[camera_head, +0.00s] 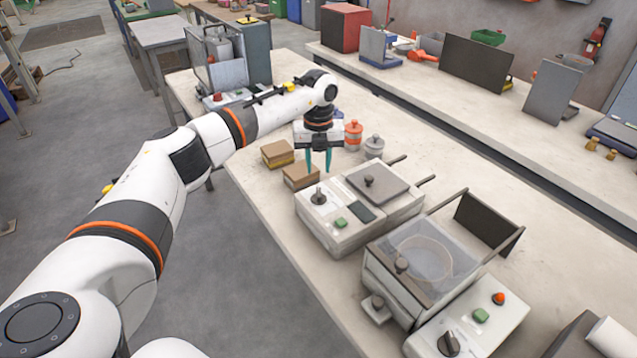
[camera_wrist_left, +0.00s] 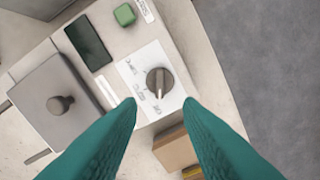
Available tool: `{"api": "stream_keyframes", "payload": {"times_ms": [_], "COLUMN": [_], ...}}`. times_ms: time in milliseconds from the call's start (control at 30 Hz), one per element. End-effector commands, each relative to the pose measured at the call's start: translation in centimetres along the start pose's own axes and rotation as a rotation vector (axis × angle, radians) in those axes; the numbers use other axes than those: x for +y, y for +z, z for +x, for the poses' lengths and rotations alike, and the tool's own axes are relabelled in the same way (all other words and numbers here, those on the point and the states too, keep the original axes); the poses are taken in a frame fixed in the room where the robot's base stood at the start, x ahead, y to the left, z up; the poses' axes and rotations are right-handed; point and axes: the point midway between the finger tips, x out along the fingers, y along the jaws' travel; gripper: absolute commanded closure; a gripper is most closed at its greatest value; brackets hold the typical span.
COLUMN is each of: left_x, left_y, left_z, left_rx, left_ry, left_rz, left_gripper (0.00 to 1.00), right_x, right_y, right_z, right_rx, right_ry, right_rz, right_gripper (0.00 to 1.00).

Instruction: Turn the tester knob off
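The tester (camera_head: 345,235) is a pale box on the bench with a lidded plate, a dark screen, a green button and a dark knob (camera_head: 318,196). In the left wrist view the knob (camera_wrist_left: 160,82) sits on a white label with small print, too blurred to read surely. Its light ridge runs roughly up and down in that picture. My left gripper (camera_head: 318,160) points down with teal fingers, above and behind the knob. In the wrist view its fingertips (camera_wrist_left: 160,101) are apart with nothing between them, and the knob shows just beyond the gap. My right gripper is out of view.
Two small brown-topped boxes (camera_head: 300,176) lie left of the tester, close to my left gripper. An orange jar (camera_head: 353,135) and a grey jar (camera_head: 374,146) stand behind. A clear-lidded machine (camera_head: 405,300) stands in front right.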

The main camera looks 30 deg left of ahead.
Motion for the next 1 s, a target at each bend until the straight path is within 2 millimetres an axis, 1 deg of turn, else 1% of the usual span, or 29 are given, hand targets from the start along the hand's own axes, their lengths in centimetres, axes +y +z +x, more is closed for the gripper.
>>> {"api": "stream_keyframes", "payload": {"times_ms": [33,133,300,467,1000], "left_x": [0.1,0.1,0.0,0.0,0.0], "left_y": [-0.1,-0.1,0.0,0.0,0.0], "left_z": [-0.9,-2.5,-4.1,-4.5,-4.4], "left_rx": [0.004,0.003,0.000,-0.001,0.000], "left_ry": [0.003,0.002,0.001,0.000,0.000], "left_rz": [0.000,0.000,0.000,0.000,0.000], "left_gripper": [0.67,0.67,0.67,0.67,0.67], "right_x": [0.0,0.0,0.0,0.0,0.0], "right_y": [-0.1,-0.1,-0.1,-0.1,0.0], "right_z": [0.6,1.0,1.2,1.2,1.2], "right_rx": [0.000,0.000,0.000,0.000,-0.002], "right_ry": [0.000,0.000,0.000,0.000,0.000], "right_rz": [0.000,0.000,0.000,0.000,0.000], "right_gripper": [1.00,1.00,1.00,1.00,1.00]}}
